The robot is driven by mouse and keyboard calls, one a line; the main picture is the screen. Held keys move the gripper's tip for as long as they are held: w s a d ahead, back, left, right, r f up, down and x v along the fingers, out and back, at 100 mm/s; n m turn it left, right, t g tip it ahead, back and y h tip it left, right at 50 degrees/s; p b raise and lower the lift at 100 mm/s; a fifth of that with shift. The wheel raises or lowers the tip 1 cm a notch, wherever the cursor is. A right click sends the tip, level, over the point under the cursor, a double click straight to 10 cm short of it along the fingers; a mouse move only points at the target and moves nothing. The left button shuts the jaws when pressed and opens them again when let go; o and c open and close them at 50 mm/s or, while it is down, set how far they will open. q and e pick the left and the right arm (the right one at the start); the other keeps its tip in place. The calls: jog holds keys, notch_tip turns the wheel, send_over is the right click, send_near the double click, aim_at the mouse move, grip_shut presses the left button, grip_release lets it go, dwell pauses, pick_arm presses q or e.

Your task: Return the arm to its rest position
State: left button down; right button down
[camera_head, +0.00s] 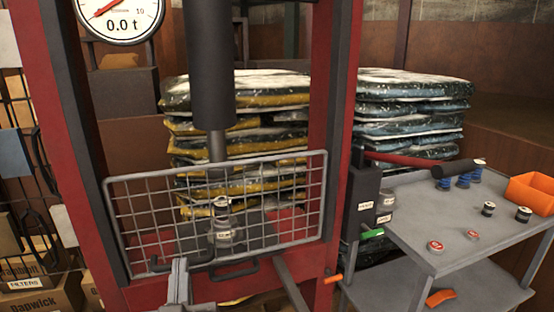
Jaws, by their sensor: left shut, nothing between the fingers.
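My left gripper (179,278) shows at the bottom of the head view, grey and pointing up. It is shut and empty. Its tip is just in front of the lower edge of the press's wire mesh guard (155,186); I cannot tell whether they touch. The guard stands across the opening of the red press frame (336,130). A small metal part with labels (222,222) stands behind the mesh, below the dark press ram (209,70). My right gripper is not in view.
A grey trolley (420,215) at the right holds an orange bin (531,193) and several small parts. A red lever with a black grip (456,169) reaches over it. The gauge (120,15) reads 0.0 t. Stacked sacks (412,108) stand behind. Boxes (48,294) are at lower left.

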pick_arm(q)
jog(key=s+d+f+m+g+h, duration=0.35)
jog(key=f+h, duration=0.25)
jog(key=f, duration=0.2)
jog(key=s+d+f+m+g+h, duration=0.25)
jog(key=f+m+h, duration=0.2)
jog(key=f, duration=0.45)
jog(key=s+a+f+n+g+y, duration=0.1)
jog(key=s+a+f+g, duration=0.1)
jog(key=f, duration=0.4)
jog(key=s+a+f+n+g+y, duration=0.1)
jog(key=s+a+f+g, duration=0.1)
jog(key=s+f, duration=0.3)
jog(key=shift+s+a+f+g, duration=0.2)
jog(key=shift+a+f+g, duration=0.2)
jog(key=shift+f, duration=0.55)
